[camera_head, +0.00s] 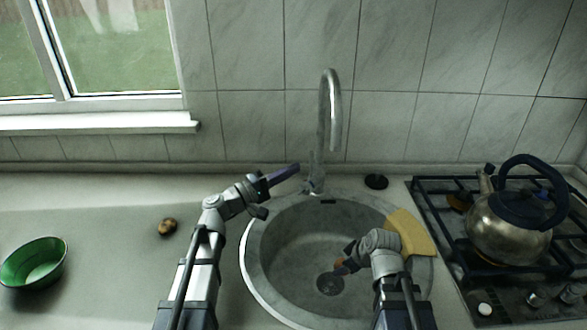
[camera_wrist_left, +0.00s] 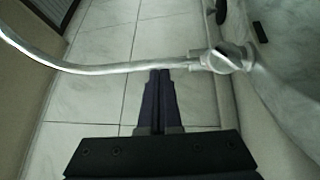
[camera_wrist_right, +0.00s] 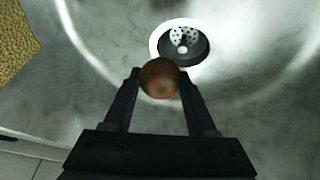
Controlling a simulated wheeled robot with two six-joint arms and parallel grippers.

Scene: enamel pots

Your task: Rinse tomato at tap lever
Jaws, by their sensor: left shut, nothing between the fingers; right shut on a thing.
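The tomato (camera_wrist_right: 160,78) is a small reddish-brown ball between the fingers of my right gripper (camera_wrist_right: 160,85) in the right wrist view. My right gripper is shut on it, inside the sink bowl (camera_head: 290,225) near the drain (camera_head: 330,284). In the head view my right wrist hides most of the tomato. The tap (camera_head: 331,110) stands upright at the back of the sink with a curved spout. My left gripper (camera_head: 296,168) is shut and empty, close beside the tap's base. In the left wrist view the tap's lever and body (camera_wrist_left: 226,58) lie just right of the shut fingertips (camera_wrist_left: 160,73).
A yellow sponge (camera_head: 410,233) lies on the sink's right rim. A black plug (camera_head: 376,181) sits behind it. A kettle (camera_head: 508,235) stands on the hob (camera_head: 450,215) at right. A green bowl (camera_head: 36,268) and a small brown item (camera_head: 167,226) are on the left counter.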

